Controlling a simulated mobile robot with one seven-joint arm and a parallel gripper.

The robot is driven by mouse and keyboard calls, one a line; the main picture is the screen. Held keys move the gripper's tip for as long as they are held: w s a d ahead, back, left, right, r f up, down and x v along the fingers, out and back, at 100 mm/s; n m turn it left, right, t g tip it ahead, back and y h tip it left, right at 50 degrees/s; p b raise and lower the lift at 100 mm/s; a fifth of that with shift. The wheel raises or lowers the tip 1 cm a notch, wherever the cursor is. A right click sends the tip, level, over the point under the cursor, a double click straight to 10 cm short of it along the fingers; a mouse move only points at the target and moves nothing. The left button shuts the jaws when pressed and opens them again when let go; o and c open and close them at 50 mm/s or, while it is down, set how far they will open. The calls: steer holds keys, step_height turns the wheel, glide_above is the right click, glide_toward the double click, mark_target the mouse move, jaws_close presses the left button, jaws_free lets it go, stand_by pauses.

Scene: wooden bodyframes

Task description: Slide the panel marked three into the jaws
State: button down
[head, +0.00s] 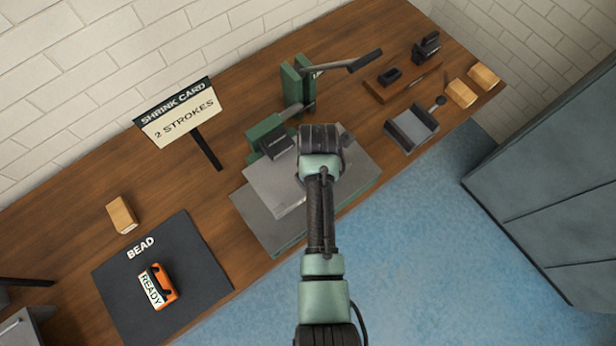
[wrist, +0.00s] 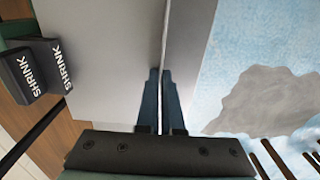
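A light grey sheet panel (head: 272,190) lies on the grey plate of the green-edged stand (head: 262,228), in front of the green shrinker (head: 268,132). No number three is readable on it. The panel fills the middle left of the wrist view (wrist: 105,60). The shrinker's dark jaws (head: 278,146) are beside the panel's far left edge; in the wrist view two black blocks marked SHRINK (wrist: 40,72) stand at the left, by the panel. My gripper (wrist: 161,85) has its fingers close together on the panel's near edge. In the head view my arm hides the fingers.
A green post with a lever (head: 340,66) stands behind. A sign (head: 178,114) reads "SHRINK CARD 2 STROKES". At left are a dark BEAD mat (head: 205,268) with an orange READY block (head: 164,286) and a wooden block (head: 122,214). A grey tray (head: 411,128) and wooden blocks sit right.

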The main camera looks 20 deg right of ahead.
steer(key=shift+w+a+b, duration=0.3)
steer(key=shift+w, duration=0.5)
steer(key=shift+c, duration=2.2)
jaws_free()
steer(key=shift+r, duration=0.1)
step_height(320, 180, up, 7)
steer(key=p, duration=0.7)
steer(key=s+d+p, duration=0.4)
steer(key=s+p, duration=0.3)
steer(key=s, duration=0.4)
steer(key=shift+s, duration=0.2)
